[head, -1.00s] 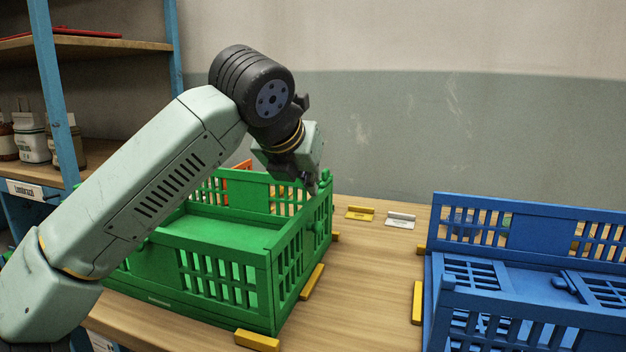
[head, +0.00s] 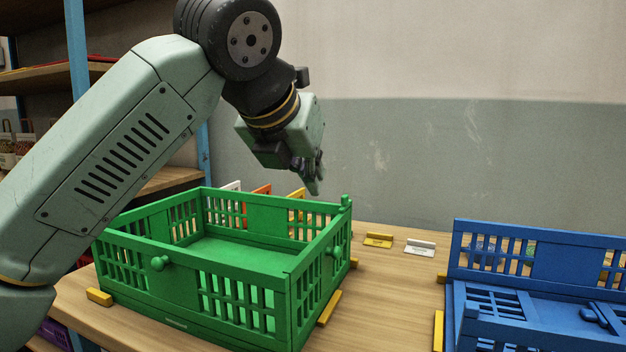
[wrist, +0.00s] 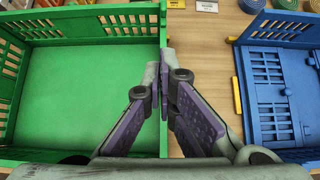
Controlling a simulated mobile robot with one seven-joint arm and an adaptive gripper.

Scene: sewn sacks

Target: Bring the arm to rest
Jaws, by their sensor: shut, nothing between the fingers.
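My gripper (head: 316,184) is above the far right corner of the green crate (head: 240,290) in the head view, pointing down. In the wrist view my gripper (wrist: 168,70) has its fingertips together over the crate's right wall, with nothing held. The green crate (wrist: 80,155) shows an empty floor in the wrist view. My arm reaches in from the left, bent at a high elbow.
A blue crate (head: 540,328) stands to the right on the wooden table (head: 385,300), with bare table between the crates. Yellow blocks (head: 330,307) sit by the green crate. Yellow and white tags (head: 420,246) lie behind. Shelves (head: 150,184) stand at the left.

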